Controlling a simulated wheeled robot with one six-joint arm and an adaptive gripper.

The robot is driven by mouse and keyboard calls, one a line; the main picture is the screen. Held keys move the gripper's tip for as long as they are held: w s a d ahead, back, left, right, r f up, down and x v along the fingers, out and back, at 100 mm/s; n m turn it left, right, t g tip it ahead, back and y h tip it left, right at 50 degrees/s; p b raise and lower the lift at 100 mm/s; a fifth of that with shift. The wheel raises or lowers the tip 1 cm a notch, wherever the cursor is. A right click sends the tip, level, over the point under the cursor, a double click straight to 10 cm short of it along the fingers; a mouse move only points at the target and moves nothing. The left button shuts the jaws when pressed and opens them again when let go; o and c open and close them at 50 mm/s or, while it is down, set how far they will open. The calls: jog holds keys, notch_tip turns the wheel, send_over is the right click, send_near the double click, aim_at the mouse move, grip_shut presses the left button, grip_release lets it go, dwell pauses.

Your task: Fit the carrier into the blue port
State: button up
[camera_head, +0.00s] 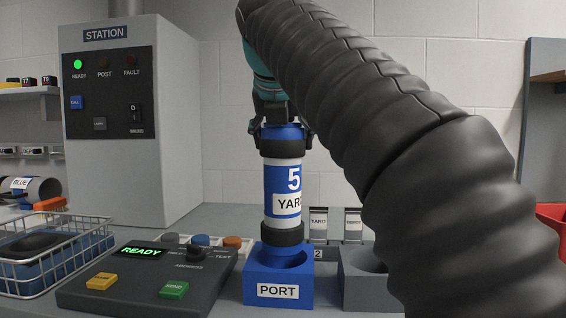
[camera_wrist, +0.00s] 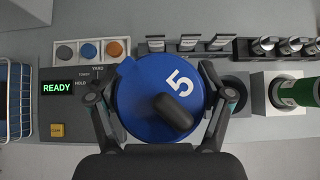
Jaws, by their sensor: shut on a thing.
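My gripper (camera_head: 282,130) is shut on the carrier (camera_head: 281,180), around its blue top end. The carrier is a white and blue cylinder with a "5", a partly visible "YARD" label and dark bands. It stands upright above the blue port (camera_head: 279,292), a block with a round opening and a "PORT" label. Its lower end overlaps the opening in the head view; I cannot tell whether it is inside or just over it. In the wrist view the carrier's round blue lid (camera_wrist: 140,105) with a "5" and dark knob sits between my fingers and hides most of the port.
A control panel (camera_head: 140,275) reading "READY" stands left of the port, with a wire basket (camera_head: 55,262) further left. A grey port (camera_head: 350,285) is close on the right. A green cylinder (camera_wrist: 300,92) stands beyond it. The station cabinet (camera_head: 135,130) is behind.

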aim_at(282, 160)
jog(key=shift+w+a+f+b, duration=0.1)
jog(key=shift+f+b, duration=0.7)
jog(key=shift+f, duration=1.3)
jog(key=o, duration=1.7)
jog(key=shift+r, duration=0.15)
jog(key=p+v, duration=0.1)
jog(key=v, duration=1.1)
jog(key=shift+p, duration=0.3)
